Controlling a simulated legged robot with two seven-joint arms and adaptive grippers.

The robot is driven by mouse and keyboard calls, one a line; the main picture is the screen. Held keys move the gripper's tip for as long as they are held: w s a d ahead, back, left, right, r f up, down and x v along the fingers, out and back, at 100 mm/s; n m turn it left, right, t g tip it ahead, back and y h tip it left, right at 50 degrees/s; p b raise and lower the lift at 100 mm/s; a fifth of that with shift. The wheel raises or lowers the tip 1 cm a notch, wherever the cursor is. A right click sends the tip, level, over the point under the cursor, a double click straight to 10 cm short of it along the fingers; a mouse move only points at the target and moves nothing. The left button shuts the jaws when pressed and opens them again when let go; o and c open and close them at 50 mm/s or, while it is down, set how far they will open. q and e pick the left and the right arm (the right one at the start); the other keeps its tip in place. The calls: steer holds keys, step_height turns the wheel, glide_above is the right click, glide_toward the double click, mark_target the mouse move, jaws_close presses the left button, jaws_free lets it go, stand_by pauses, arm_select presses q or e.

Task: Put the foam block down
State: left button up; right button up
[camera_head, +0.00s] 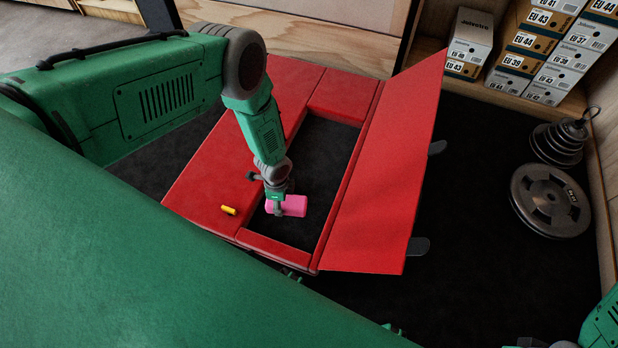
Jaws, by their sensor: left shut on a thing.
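A pink foam block (293,205) is in my left gripper (277,208), which is shut on it. The gripper points down, and the block shows on its right side. They are over the near left part of a dark rectangular opening in a red padded mat (202,187). I cannot tell whether the block touches the surface below. A red padded flap (385,170) stands tilted along the right side of the opening. Part of my right arm shows at the lower right corner; its fingertips are not clearly visible.
A small yellow piece (228,210) lies on the red mat left of the gripper. Weight plates (550,201) and a stack of smaller weights (558,142) are on the dark floor at the right. Shoe boxes (540,50) fill a shelf at the back right. Dark floor right of the flap is clear.

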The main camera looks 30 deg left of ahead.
arm_select(q)
steer(key=s+a+f+m+b, duration=0.1)
steer(key=a+f+m, duration=0.25)
steer(key=f, duration=0.25)
steer(key=b, duration=0.4)
glide_above(274, 224)
steer(key=shift+n, duration=0.25)
step_height(274, 224, down, 7)
steer(key=shift+a+r, duration=0.1)
steer(key=shift+r, duration=0.1)
steer(key=shift+a+f, duration=0.1)
steer(key=shift+f, duration=0.2)
step_height(274, 224, down, 2)
steer(key=shift+f+b, duration=0.2)
steer(key=shift+b, duration=0.65)
steer(key=shift+d+f, duration=0.3)
steer(key=shift+d+r, duration=0.1)
steer(key=shift+a+f, duration=0.25)
steer(key=shift+f, duration=0.1)
steer(key=o, duration=1.1)
steer(key=shift+o, duration=0.2)
steer(key=shift+d, duration=0.1)
steer(key=shift+d+r, duration=0.1)
steer(key=shift+r, duration=0.1)
